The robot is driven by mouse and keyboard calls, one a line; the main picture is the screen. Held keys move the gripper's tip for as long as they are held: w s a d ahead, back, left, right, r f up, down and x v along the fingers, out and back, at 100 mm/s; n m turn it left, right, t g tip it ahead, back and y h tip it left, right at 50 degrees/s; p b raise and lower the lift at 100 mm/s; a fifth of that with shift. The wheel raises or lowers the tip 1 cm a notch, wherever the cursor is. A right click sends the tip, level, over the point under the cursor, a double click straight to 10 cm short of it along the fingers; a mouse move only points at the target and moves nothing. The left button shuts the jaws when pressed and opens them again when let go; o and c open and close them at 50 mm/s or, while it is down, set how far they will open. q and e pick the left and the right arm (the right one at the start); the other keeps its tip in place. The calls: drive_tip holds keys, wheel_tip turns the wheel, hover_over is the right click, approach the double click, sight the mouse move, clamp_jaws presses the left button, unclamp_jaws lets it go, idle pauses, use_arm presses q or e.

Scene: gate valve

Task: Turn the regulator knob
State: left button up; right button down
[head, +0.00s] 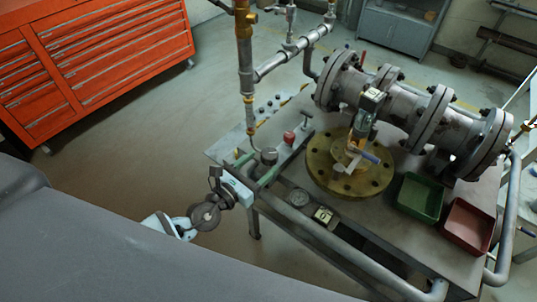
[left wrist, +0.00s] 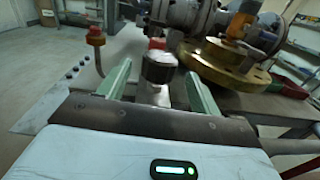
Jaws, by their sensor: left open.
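The lower part of the body is hidden by the gripper's palm. My right gripper is not in view.
A red knob (head: 289,137) and a T-handle (head: 307,115) stand just behind. A vertical pipe (head: 246,60) rises nearby. The floor left of the bench is clear.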

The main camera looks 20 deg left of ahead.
sight(264, 161)
use_arm(q)
drive_tip(key=shift+x, duration=2.4)
